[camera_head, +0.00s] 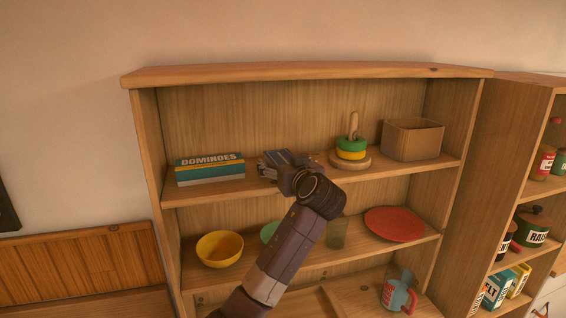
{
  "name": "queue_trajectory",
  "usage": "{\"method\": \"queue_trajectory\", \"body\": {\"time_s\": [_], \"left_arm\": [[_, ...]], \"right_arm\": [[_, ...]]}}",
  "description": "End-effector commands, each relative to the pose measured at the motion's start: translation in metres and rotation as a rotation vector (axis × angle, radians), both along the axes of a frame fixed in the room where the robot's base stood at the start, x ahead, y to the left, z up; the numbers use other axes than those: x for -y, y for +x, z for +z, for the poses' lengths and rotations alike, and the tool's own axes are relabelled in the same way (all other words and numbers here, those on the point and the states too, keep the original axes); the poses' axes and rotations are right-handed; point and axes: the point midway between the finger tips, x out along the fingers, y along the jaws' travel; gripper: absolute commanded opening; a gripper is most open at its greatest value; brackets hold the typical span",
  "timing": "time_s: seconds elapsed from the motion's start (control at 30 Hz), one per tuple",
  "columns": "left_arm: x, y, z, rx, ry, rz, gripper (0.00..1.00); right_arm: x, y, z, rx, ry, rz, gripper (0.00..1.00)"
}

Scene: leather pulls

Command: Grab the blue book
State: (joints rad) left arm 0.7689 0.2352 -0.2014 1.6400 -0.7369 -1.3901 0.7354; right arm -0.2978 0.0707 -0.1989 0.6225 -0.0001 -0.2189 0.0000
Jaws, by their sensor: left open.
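A flat blue-teal item lettered DOMINOES (210,168) lies on the upper shelf at the left, with a yellow band and pale side. It looks like a game box; I see no other blue book-like thing on this shelf. My left gripper (274,165) is just right of it at shelf height, open, with its fingers toward the item and a small gap between. Nothing shows between its fingers. My right gripper is out of view.
A ring stacker (351,148) and a cardboard box (412,140) stand right of my gripper on the upper shelf (190,195).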

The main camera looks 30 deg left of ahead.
Motion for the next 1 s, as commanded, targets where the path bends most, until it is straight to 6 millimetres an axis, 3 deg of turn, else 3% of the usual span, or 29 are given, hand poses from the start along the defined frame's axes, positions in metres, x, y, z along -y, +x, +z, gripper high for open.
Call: {"method": "queue_trajectory", "body": {"time_s": [0.03,0.5,0.77,1.0], "left_arm": [[0.0,0.0,0.0,0.0,0.0,0.0,0.73],[0.0,0.0,0.001,0.001,0.002,0.0,0.23],[0.0,0.0,0.003,0.002,0.001,0.0,0.23],[0.0,0.0,0.025,0.009,-0.001,0.0,0.23]], "right_arm": [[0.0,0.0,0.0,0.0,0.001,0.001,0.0],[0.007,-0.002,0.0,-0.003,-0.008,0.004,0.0],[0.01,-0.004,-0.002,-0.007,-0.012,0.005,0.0],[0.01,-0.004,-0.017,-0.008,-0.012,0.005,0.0]]}}
